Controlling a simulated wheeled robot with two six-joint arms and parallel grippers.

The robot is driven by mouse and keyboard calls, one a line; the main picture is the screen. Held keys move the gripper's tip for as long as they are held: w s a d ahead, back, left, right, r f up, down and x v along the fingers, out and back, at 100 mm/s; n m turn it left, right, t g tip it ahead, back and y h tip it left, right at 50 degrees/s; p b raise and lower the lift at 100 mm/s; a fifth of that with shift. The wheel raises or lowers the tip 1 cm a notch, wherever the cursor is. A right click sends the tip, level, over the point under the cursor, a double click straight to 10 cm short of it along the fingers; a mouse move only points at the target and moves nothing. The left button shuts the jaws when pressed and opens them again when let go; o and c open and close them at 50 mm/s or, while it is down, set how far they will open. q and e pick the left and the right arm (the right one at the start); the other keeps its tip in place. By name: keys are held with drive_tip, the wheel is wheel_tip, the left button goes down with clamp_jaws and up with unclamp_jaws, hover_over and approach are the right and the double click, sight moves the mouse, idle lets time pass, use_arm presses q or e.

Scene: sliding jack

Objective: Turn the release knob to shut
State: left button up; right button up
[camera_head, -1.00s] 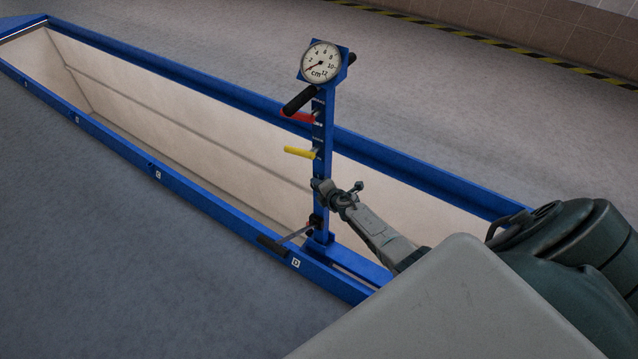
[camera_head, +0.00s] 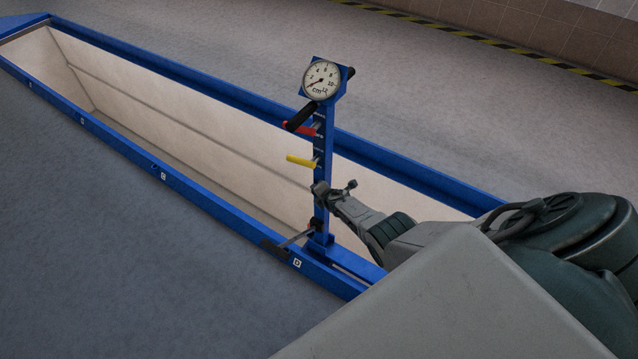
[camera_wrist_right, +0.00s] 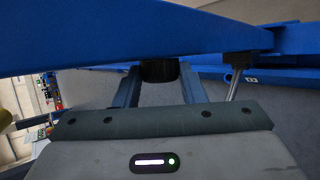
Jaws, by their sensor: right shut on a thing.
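The release knob is a dark round piece (camera_wrist_right: 158,71) on the blue post, seen between my two fingers in the right wrist view. My right gripper (camera_wrist_right: 158,88) is shut on it, one finger on each side. In the head view my right gripper (camera_head: 320,192) meets the post (camera_head: 322,165) below the yellow lever and covers the knob there. How far the knob is turned cannot be told. My left gripper is not in view.
The post carries a round cm gauge (camera_head: 322,80), a black handle (camera_head: 300,117), a red lever (camera_head: 299,128) and a yellow lever (camera_head: 300,160). A lower black-ended lever (camera_head: 274,249) juts out near the D mark. The blue-rimmed pit (camera_head: 150,115) extends left.

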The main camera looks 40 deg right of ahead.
drive_tip(key=shift+d+r+g+p, duration=0.2)
drive_tip(key=shift+d+g+p, duration=0.05)
drive_tip(key=shift+g+p, duration=0.1)
idle(0.3)
drive_tip(key=o, duration=0.9)
drive_tip(key=shift+f, duration=0.1)
drive_tip(key=shift+o, duration=0.5)
drive_tip(key=shift+a, duration=0.1)
drive_tip(key=p+v, duration=1)
drive_tip(key=p, duration=0.1)
drive_tip(key=shift+s+p, duration=0.3)
drive_tip(key=shift+s, duration=0.05)
